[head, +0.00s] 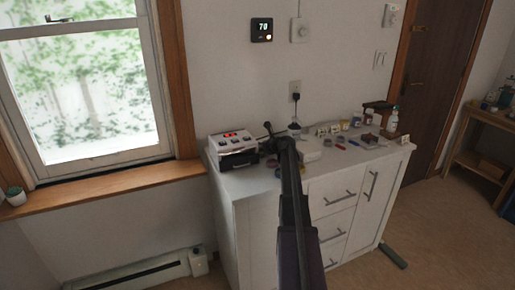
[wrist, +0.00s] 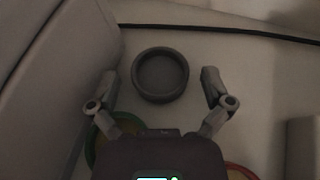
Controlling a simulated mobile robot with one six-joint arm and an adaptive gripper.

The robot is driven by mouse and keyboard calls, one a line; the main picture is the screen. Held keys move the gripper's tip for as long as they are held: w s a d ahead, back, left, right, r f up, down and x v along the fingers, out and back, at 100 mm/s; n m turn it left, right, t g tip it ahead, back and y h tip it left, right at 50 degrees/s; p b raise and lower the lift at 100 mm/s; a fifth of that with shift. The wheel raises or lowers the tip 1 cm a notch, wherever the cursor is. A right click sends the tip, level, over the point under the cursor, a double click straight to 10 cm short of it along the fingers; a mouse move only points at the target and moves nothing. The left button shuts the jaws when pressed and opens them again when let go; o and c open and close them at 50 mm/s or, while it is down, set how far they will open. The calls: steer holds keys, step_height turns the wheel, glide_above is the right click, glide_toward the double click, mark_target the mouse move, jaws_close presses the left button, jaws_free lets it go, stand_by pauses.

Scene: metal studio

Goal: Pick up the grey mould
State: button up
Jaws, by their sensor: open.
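The grey mould (wrist: 160,76) is a round, shallow dark-grey dish with a raised rim, lying on the pale cabinet top in the wrist view. My gripper (wrist: 159,76) is open, with one finger to the left and one to the right of the mould in the picture. Gaps show between the fingers and its rim, and nothing is held. In the head view my gripper (head: 269,136) is over the left part of the cabinet top, beside the white device. My arm hides much of that spot there, and I cannot make out the mould surely.
The white device (head: 234,149) stands close to the left; its wall (wrist: 50,70) fills the wrist view's left side. A green-rimmed round item (wrist: 103,128) and a red-rimmed one (wrist: 238,172) lie near my gripper. A dark cable (wrist: 225,29) runs behind the mould.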

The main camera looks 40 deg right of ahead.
steer(key=c, duration=0.8)
steer(key=shift+c, duration=0.2)
steer(key=shift+r, duration=0.1)
step_height(320, 180, up, 4)
steer(key=p, duration=0.4)
steer(key=s, duration=1)
steer(key=s+a+p, duration=0.1)
steer(key=s, duration=0.5)
steer(key=shift+a+r, duration=0.1)
steer(key=shift+r, duration=0.3)
steer(key=shift+w, duration=0.1)
